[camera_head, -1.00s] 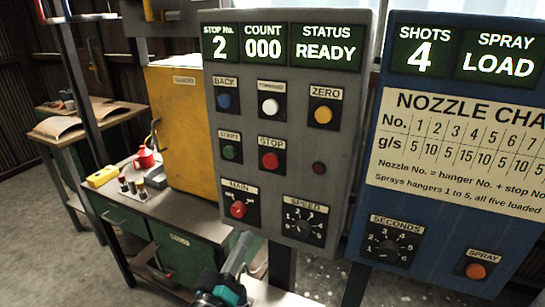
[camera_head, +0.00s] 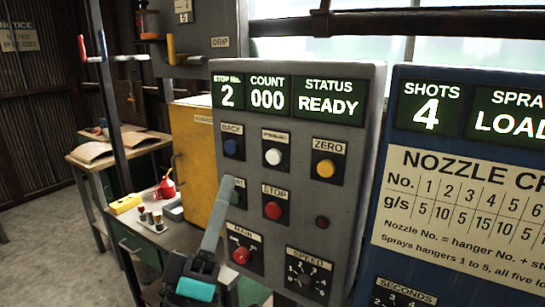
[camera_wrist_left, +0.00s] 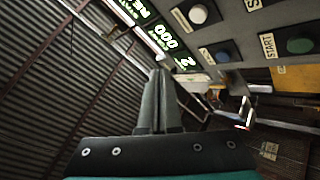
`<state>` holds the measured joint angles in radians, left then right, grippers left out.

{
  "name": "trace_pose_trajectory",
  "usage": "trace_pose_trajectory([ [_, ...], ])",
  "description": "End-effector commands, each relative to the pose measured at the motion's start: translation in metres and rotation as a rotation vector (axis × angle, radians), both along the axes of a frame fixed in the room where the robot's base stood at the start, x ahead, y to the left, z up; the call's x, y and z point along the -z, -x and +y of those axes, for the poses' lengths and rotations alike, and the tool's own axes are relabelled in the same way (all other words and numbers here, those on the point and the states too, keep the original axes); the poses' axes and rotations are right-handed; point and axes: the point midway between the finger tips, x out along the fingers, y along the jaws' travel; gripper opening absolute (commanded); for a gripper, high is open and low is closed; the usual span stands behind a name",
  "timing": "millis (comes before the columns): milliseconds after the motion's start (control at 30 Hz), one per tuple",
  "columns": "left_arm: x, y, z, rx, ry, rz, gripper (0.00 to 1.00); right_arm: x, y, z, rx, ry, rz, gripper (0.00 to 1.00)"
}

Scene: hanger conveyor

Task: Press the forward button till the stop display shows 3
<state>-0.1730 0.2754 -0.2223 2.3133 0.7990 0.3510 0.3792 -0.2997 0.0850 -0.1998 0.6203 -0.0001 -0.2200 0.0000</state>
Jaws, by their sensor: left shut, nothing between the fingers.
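The grey control panel (camera_head: 350,190) has a stop display (camera_head: 228,94) that reads 2, a count of 000 and status READY. The forward button (camera_head: 273,157) is white, in the top row between the blue back button (camera_head: 233,147) and the yellow zero button (camera_head: 324,168). My left gripper (camera_head: 229,182) is shut and empty, its tip pointing up, left of and below the forward button. It partly covers the green start button. In the left wrist view, the shut fingers (camera_wrist_left: 160,77) are apart from the white button (camera_wrist_left: 198,14). My right gripper is not in view.
The red stop button (camera_head: 273,210), main switch (camera_head: 241,255) and speed dial (camera_head: 306,280) are lower on the panel. A blue spray panel (camera_head: 385,235) stands close on the right. A yellow cabinet (camera_head: 190,150) and a bench stand behind on the left.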

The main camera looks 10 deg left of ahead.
Motion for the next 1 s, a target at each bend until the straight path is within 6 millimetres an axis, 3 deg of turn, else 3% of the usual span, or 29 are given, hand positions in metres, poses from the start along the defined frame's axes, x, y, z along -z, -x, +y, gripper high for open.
trace_pose_trajectory([
  [267, 0.001, -0.011, -0.004, -0.002, -0.001, -0.001, 0.00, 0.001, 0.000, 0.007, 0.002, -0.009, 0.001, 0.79],
  [700, 0.001, -0.067, -0.024, -0.002, -0.001, 0.001, 0.00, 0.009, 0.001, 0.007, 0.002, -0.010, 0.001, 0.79],
  [1000, 0.000, -0.083, -0.030, -0.001, -0.002, 0.001, 0.00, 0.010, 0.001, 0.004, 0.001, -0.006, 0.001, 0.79],
])
